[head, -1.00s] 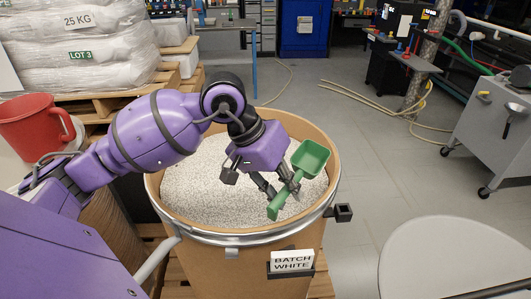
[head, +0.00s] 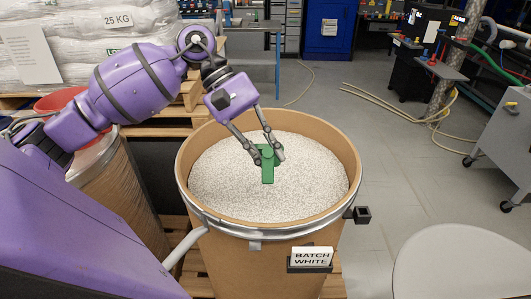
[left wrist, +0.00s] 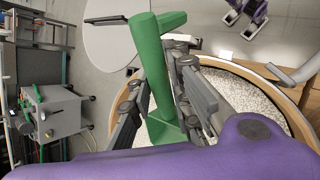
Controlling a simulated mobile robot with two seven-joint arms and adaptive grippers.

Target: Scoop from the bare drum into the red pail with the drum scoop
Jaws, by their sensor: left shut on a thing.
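The open brown drum (head: 215,250) labelled BATCH WHITE holds white pellets (head: 310,180). My left gripper (head: 266,157) is shut on the green drum scoop (head: 267,172) over the pellets, inside the rim's outline. The scoop also shows between the fingers in the left wrist view (left wrist: 150,65). In the head view its handle points down the picture and its bowl is not clear. I cannot tell whether it touches the pellets. The red pail (head: 57,99) is at the left, largely hidden behind my left arm.
A second brown drum (head: 120,190) stands at the left, below the pail. White sacks (head: 75,35) on pallets are behind. A clamp-like black block (head: 361,214) sticks out at the drum's right. A pale round table top (head: 455,265) is at the lower right; open floor lies beyond.

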